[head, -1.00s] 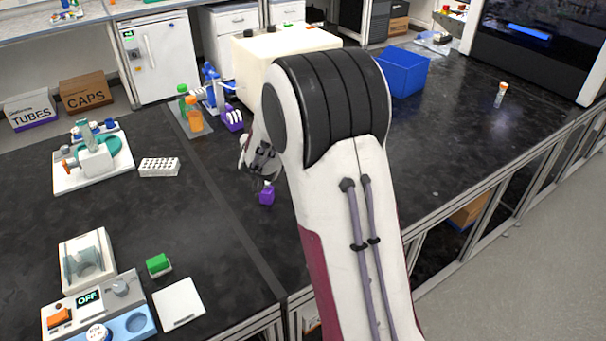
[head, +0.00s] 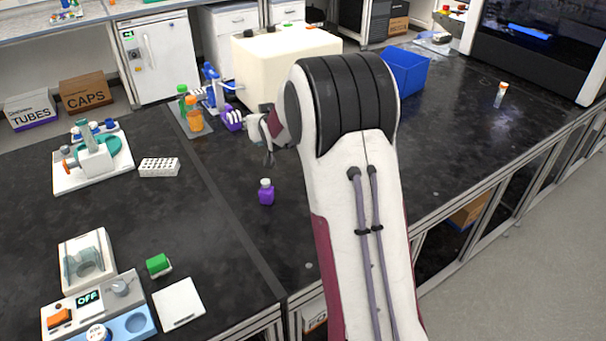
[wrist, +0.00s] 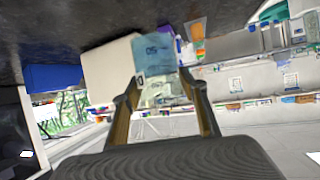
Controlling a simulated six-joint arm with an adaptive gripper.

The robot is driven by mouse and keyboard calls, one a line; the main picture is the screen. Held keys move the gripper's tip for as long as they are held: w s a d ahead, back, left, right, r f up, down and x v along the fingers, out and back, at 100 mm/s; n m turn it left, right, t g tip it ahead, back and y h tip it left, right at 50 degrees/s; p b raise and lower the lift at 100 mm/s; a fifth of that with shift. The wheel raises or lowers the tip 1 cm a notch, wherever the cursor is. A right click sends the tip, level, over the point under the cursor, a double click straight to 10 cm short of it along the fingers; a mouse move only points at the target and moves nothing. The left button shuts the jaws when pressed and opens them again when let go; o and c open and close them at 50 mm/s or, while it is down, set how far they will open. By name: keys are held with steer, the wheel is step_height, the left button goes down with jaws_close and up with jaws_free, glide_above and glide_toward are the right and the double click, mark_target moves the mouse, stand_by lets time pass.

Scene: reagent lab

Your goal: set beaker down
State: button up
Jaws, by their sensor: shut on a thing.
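A clear, bluish beaker (wrist: 156,55) with dark markings is between the fingers of my gripper (wrist: 160,88) in the wrist view. The gripper is shut on it. The wrist view is turned over, with the dark bench along the top. In the head view my gripper (head: 268,155) shows only in part, left of my arm and above the black bench (head: 235,262). I cannot make out the beaker in the head view.
A purple bottle with a white cap (head: 266,192) stands on the bench in front of my gripper. A cream box (head: 285,58) and a blue bin (head: 405,72) are behind. Orange (head: 194,118) and green bottles stand at the back left. The bench's front middle is clear.

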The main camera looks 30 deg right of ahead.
steer(key=shift+w+d+r+n+y, duration=0.1)
steer(key=shift+w+d+n+y, duration=0.65)
steer(key=shift+w+n+y, duration=0.1)
steer(key=s+d+f+n+y, duration=0.3)
steer(key=d+f, duration=0.4)
steer(key=d, duration=0.4)
steer(key=shift+d+f, duration=0.15)
steer(key=shift+d, duration=0.25)
steer(key=shift+y, duration=0.25)
step_height(320, 180, down, 6)
steer(key=shift+f, duration=0.15)
stand_by(0.5)
steer(key=shift+f, duration=1.85)
